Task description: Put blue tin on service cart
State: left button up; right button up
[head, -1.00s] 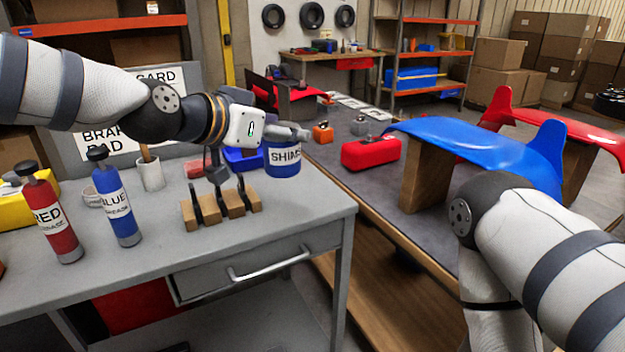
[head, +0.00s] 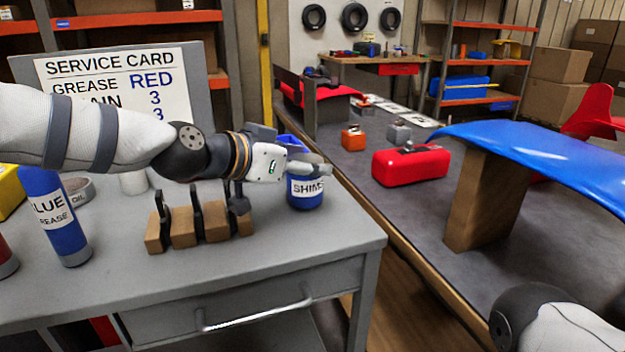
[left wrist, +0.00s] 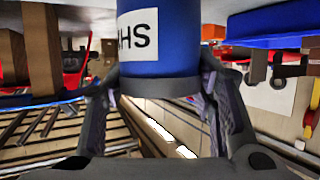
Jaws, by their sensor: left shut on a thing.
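The blue tin (head: 306,192) carries a white "SHIMS" label and is upright at the right side of the grey service cart (head: 290,258). My left gripper (head: 308,165) reaches it from the left and is shut around its upper part. In the left wrist view the blue tin (left wrist: 160,40) sits between both fingers, part of its label showing. I cannot tell whether its base touches the cart top. My right arm shows at the lower right; its gripper is out of view.
A wooden block holder (head: 200,233) with black tools stands left of the tin. A blue grease bottle (head: 55,218) is farther left, and a blue bin (head: 290,143) is behind. A red toolbox (head: 411,166) sits on the bench to the right. The cart's front right corner is bare.

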pick_arm(q)
jog(key=shift+s+d+f, duration=0.35)
jog(key=shift+s+f, duration=0.1)
jog(key=shift+s, duration=0.25)
jog(key=shift+c, duration=0.7)
jog(key=shift+w+a, duration=0.1)
jog(key=shift+a, duration=0.05)
jog(key=o, duration=1.1)
jog(key=shift+w+a+f, duration=0.15)
jog(key=shift+w, duration=0.05)
jog(key=o, duration=0.5)
jog(key=shift+c, duration=0.2)
jog(key=shift+s, duration=0.1)
pick_arm(e)
jog(key=shift+s+d+f, duration=0.3)
jog(key=shift+s+f, duration=0.1)
jog(key=shift+s, duration=0.35)
pick_arm(q)
jog(key=shift+r, duration=0.2)
jog(key=p+v, duration=0.1)
jog(key=v, duration=1)
jog(key=shift+s+a+r+p, duration=0.2)
jog(key=shift+s+a+p, duration=0.05)
jog(key=shift+a+p, duration=0.1)
pick_arm(e)
jog(key=shift+w+v, duration=0.25)
jog(key=shift+v, duration=0.8)
